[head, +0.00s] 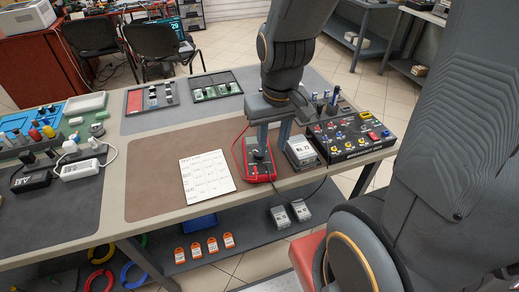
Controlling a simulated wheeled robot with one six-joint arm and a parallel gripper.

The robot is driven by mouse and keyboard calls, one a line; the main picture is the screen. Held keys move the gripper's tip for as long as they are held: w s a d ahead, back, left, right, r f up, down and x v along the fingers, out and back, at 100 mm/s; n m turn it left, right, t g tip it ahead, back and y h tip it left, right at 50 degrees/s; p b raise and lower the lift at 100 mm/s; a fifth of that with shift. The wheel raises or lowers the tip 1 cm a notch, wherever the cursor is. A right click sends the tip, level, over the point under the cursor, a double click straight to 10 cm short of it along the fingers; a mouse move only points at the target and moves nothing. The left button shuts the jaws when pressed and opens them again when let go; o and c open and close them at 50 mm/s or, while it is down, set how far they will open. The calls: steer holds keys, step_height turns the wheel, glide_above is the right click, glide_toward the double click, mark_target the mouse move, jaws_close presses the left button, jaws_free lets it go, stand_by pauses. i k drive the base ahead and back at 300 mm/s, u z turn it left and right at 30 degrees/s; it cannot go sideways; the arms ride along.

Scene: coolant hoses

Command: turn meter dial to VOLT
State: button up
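The red-rimmed meter (262,176) lies on the brown mat near the front edge of the table. Its dial (259,155) is a small dark shape partly hidden by my gripper, and I cannot read where it points. My gripper (273,141) points down over the right part of the meter. Its two grey fingers are apart with a gap between them. The left finger is in front of the meter and the right one is near its right edge. I cannot tell whether a finger touches the dial.
A box labelled with a number (301,151) stands close right of the meter. A black panel with coloured knobs (350,137) is further right. A white printed sheet (206,176) lies to the left. Bare brown mat (150,185) is left of the sheet. Black chairs (158,42) stand behind the table.

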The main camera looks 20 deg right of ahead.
mark_target(255, 157)
steer(key=k, duration=0.45)
steer(key=u, duration=1.35)
steer(key=i, duration=0.75)
steer(key=z, duration=1.4)
